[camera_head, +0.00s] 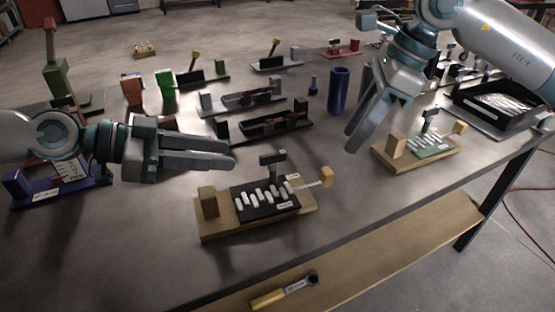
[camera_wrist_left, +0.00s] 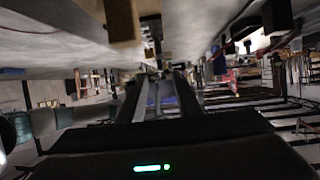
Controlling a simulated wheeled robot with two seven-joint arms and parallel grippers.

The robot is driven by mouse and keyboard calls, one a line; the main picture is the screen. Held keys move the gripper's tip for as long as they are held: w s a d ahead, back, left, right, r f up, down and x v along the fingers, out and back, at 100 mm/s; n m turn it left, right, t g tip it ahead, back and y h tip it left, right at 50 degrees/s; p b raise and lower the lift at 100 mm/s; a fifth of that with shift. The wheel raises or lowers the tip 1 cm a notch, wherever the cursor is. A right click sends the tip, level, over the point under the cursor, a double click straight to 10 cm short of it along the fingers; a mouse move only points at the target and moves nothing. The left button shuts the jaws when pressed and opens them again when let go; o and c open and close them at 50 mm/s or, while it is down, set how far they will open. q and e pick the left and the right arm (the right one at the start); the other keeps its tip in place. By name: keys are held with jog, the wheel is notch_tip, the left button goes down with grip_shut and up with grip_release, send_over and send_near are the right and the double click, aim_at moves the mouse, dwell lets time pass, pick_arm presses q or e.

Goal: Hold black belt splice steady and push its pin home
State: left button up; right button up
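The black belt splice (camera_head: 251,206) lies on a wooden base (camera_head: 224,229) near the table's front edge, with a row of white pieces across it. Its pin, with a yellowish handle (camera_head: 326,177), sticks out at the right end, its rod partly showing. My left gripper (camera_head: 233,158) is above and left of the splice, apart from it; its fingers stand apart and empty in the left wrist view (camera_wrist_left: 160,98). My right gripper (camera_head: 350,140) hangs pointing down, above and right of the pin handle, holding nothing visible. Its finger gap is unclear.
A similar wooden fixture with a green plate (camera_head: 434,151) stands to the right, beside a black tray (camera_head: 494,121). A blue cylinder (camera_head: 339,91) and several dark fixtures (camera_head: 262,124) stand behind. A blue block fixture (camera_head: 50,195) is at left. A yellow-handled tool (camera_head: 268,299) lies on the lower shelf.

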aim_at(277, 161)
pick_arm(q)
jog(key=x, duration=1.3)
jog(key=shift+d, duration=0.1)
jog(key=shift+c, duration=0.3)
grip_shut()
pick_arm(e)
grip_shut()
jog(key=w+d+f+n+g+y, duration=0.4)
jog(key=w+d+n+g+y, duration=0.1)
jog(key=d+y, duration=0.2)
jog(key=shift+w+d+f+n, duration=0.25)
jog(key=shift+d+f+n, duration=0.15)
jog(key=shift+d, duration=0.3)
